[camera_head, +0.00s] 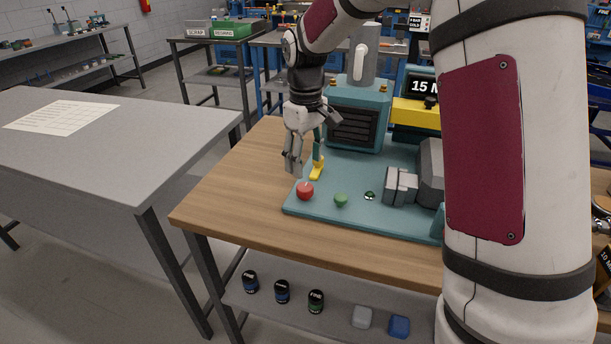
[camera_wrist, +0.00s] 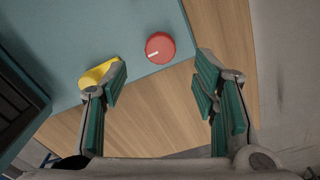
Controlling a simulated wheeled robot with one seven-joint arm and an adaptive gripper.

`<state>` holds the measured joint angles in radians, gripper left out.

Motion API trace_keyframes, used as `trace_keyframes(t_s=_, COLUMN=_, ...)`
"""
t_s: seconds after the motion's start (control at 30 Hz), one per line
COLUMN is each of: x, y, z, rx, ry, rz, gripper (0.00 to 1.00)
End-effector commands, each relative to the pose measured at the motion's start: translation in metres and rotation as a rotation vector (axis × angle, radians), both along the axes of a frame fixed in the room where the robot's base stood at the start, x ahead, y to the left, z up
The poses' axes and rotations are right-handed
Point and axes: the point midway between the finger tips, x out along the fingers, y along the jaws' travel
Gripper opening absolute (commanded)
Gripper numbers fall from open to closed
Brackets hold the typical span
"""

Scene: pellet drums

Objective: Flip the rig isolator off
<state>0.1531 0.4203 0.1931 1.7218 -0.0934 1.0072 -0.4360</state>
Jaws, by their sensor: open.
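A round red knob (camera_head: 305,192) with a white pointer line, likely the rig isolator, sits at the near left corner of the teal rig plate (camera_head: 262,207). In the wrist view the knob (camera_wrist: 160,47) lies just beyond and between my fingertips, with its white line pointing toward the lower left. My gripper (camera_head: 305,165) is open and empty, above and a little behind the knob, not touching it. It also shows in the wrist view (camera_wrist: 163,72), with its two green-padded fingers spread wide. The left finger partly hides a yellow part (camera_wrist: 97,74).
The yellow part (camera_head: 316,173) stands right behind the knob. A green button (camera_head: 341,200) and a small dark green part (camera_head: 370,195) lie to the right. Grey blocks (camera_head: 401,186) and a teal vented housing (camera_head: 357,127) stand farther off. Bare wood (camera_head: 225,193) lies left of the plate.

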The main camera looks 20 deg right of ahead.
Motion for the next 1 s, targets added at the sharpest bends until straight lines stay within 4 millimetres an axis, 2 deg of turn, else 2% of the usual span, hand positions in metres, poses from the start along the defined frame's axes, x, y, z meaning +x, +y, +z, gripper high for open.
trace_keyframes(t_s=0.1, x=0.0, y=0.0, z=0.018, rx=0.0, ry=-0.001, rz=0.0, gripper=0.54)
trace_keyframes(t_s=0.23, x=0.0, y=0.0, z=0.028, rx=0.001, ry=0.0, rz=0.001, gripper=0.54)
trace_keyframes(t_s=0.77, x=-0.001, y=0.0, z=0.032, rx=0.001, ry=0.0, rz=0.0, gripper=0.54)
trace_keyframes(t_s=0.87, x=-0.007, y=0.001, z=0.039, rx=-0.004, ry=-0.008, rz=-0.009, gripper=0.54)
trace_keyframes(t_s=1.0, x=-0.035, y=0.001, z=0.066, rx=-0.02, ry=-0.043, rz=-0.05, gripper=0.54)
